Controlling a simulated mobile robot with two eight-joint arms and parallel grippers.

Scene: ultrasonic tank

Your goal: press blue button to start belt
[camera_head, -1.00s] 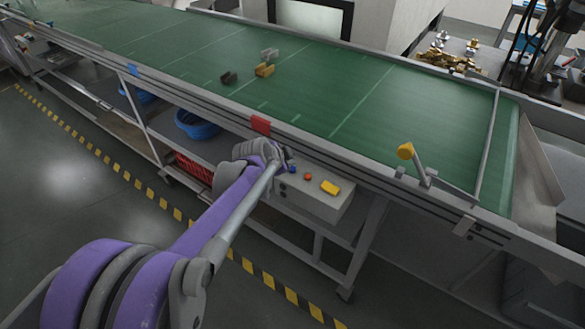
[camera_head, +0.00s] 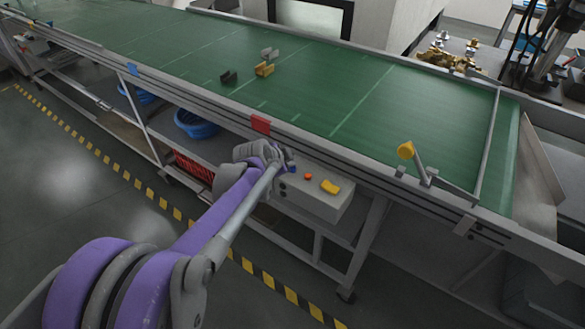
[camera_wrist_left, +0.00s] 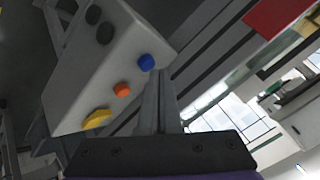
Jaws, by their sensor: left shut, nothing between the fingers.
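The control box (camera_head: 313,202) is light grey and hangs at the side of the conveyor. On its top are a red-orange button (camera_head: 308,176) and a yellow button (camera_head: 330,187). The blue button (camera_wrist_left: 146,62) shows clearly in the left wrist view, at the box's edge beside the orange button (camera_wrist_left: 122,89). My left gripper (camera_head: 289,165) is at the blue button's end of the box and partly hides that button in the head view. In the wrist view its shut, empty fingers (camera_wrist_left: 163,78) are right beside the blue button; I cannot tell if they touch. My right gripper is not in view.
The green belt (camera_head: 355,112) runs behind the box, with a few small metal parts (camera_head: 265,69) on it. A red tag (camera_head: 261,124) sits on the belt's side rail.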

